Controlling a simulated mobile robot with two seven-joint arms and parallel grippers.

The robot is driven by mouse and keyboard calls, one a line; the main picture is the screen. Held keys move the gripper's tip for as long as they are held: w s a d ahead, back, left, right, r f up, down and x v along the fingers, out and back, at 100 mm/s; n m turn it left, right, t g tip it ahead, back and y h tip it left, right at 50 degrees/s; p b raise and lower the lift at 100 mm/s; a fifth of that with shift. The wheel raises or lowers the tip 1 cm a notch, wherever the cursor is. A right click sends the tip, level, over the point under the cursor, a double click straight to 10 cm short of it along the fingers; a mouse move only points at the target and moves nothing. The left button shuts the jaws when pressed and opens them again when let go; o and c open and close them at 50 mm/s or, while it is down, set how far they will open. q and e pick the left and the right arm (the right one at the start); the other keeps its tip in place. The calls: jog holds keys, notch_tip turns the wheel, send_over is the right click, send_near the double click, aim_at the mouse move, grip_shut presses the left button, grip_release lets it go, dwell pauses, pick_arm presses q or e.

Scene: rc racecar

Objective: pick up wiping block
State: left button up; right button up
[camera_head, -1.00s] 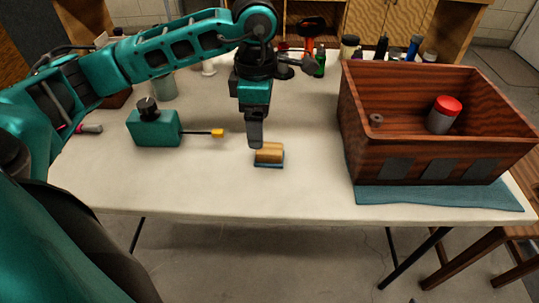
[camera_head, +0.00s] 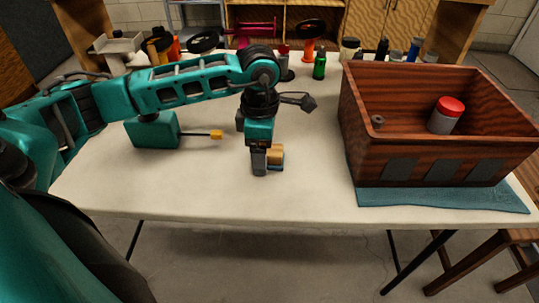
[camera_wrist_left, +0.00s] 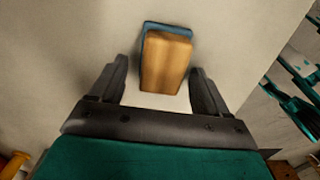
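The wiping block (camera_head: 277,155) is a small wooden block on a blue pad, lying on the pale table near its front edge. In the head view my left gripper (camera_head: 259,168) is low beside it and hides its left part. In the left wrist view the wiping block (camera_wrist_left: 166,62) lies ahead, with its near end reaching between the fingers. My left gripper (camera_wrist_left: 160,85) is open, one finger on each side of the block with gaps showing. I cannot tell its height above the table. My right gripper is in neither view.
A wooden crate (camera_head: 440,166) on a blue mat (camera_head: 440,200) stands at the right, holding a red-lidded container (camera_head: 446,115). A teal device (camera_head: 153,130) with a yellow-tipped rod (camera_head: 216,134) is at the left. Bottles line the back. The table's front middle is clear.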

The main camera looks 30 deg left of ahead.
pick_arm(q)
jog(key=c, duration=1)
jog(key=shift+r, duration=0.1)
notch_tip(320, 180, up, 20)
jog(key=p, duration=0.4)
